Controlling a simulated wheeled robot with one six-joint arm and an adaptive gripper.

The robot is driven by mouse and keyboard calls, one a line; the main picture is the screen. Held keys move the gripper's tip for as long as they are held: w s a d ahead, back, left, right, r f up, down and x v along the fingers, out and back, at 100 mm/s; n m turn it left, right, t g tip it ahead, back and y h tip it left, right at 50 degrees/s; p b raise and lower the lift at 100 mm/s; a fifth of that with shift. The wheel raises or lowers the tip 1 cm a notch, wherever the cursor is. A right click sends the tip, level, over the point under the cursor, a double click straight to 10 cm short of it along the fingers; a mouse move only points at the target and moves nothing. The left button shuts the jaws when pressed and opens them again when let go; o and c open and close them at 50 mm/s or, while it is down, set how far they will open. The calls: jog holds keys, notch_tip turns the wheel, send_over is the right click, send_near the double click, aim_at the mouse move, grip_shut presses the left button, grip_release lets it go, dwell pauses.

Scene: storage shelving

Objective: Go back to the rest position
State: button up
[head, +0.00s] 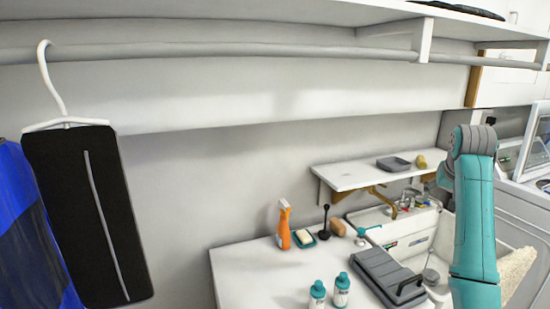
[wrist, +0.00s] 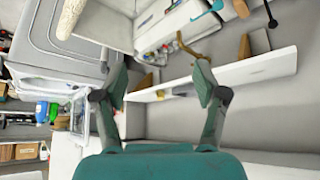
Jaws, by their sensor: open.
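My gripper (wrist: 160,86) shows in the wrist view with its two fingers spread wide apart and nothing between them. The wrist view is turned, with the small wall shelf (wrist: 245,70) and the sink area behind the fingers. In the head view my teal arm rises at the right, in front of the sink; the gripper itself cannot be made out there.
A wall shelf (head: 345,176) sits above the sink (head: 415,243).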

jog(key=s+a+f+n+t, duration=0.15)
jog(key=a+f, duration=0.25)
jog(key=f, duration=0.9)
jog(key=s+a+f, duration=0.3)
jog(key=f, duration=1)
jog(key=s+a+f+n+t, duration=0.1)
jog(key=s+a+f, duration=0.4)
jog(key=s+f, duration=0.35)
jog(key=s+a+f+t, duration=0.2)
jog(key=s+a+f, duration=0.3)
jog(key=s+f, duration=0.35)
jog(key=s+a+f+n+t+y, duration=0.1)
jog(key=s+a, duration=0.3)
jog(key=s, duration=0.7)
jog(key=s+a+f+t+y, duration=0.1)
jog(key=s+a, duration=0.2)
jog(key=s, duration=0.8)
jog(key=s+a+r+t, duration=0.1)
jog(key=s+r, duration=0.7)
jog(key=s, duration=0.2)
jog(key=s+a+r+n+t, duration=0.1)
jog(key=s+a+r, duration=0.1)
jog(key=s+r, duration=0.6)
jog(key=shift+s+a+r+y, duration=0.2)
jog(key=shift+s+a+y, duration=0.15)
jog(key=shift+s, duration=0.95)
